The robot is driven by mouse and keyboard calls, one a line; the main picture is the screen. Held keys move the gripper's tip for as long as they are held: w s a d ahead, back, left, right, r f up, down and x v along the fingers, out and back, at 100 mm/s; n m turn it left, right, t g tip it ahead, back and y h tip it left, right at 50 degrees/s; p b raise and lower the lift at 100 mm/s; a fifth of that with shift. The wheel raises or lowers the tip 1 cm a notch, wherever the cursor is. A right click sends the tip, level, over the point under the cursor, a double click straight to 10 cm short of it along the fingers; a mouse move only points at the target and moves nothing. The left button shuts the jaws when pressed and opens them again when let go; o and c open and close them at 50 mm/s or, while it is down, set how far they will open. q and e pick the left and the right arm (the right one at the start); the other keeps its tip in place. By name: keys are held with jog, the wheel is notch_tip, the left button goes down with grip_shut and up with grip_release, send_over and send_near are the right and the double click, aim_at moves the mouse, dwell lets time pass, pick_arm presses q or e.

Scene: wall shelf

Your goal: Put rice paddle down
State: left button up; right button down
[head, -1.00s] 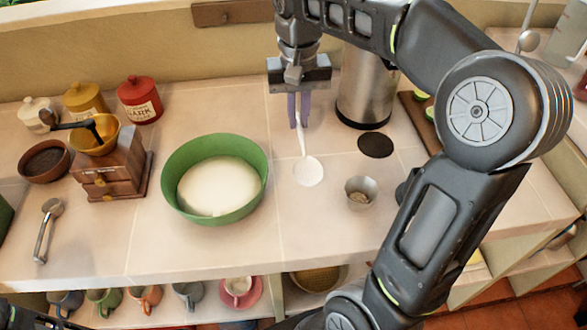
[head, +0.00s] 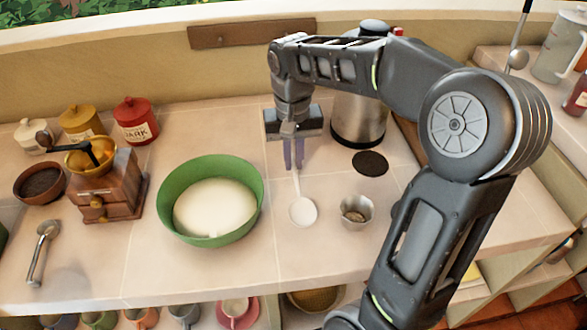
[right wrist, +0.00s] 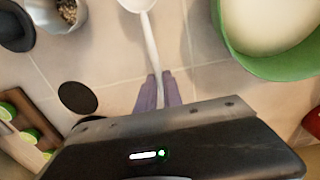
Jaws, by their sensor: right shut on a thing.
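The white rice paddle (head: 302,211) is between the green bowl and the small metal cup in the head view, its round end toward the counter's front. My right gripper (head: 293,160) points down and is shut on the paddle's handle. In the right wrist view, the purple fingers (right wrist: 159,91) sit on both sides of the handle (right wrist: 151,45), and the round end is cut off at the top. The paddle is low over or on the tiled counter (head: 315,258); I cannot tell whether it touches. My left gripper is out of view.
A green bowl (head: 170,216) with white contents stands left of the paddle, and a small metal cup (head: 356,212) stands right. A dark disc (head: 370,163) and a steel canister (head: 358,118) are behind the cup. The counter in front of the paddle is clear.

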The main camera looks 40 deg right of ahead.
notch_tip(320, 180, down, 4)
jog(key=shift+r, duration=0.15)
jog(key=c, duration=1.5)
grip_release()
jog(key=shift+r, duration=0.2)
notch_tip(320, 180, up, 12)
jog(key=shift+a+f+p, duration=0.1)
jog(key=shift+p, duration=0.6)
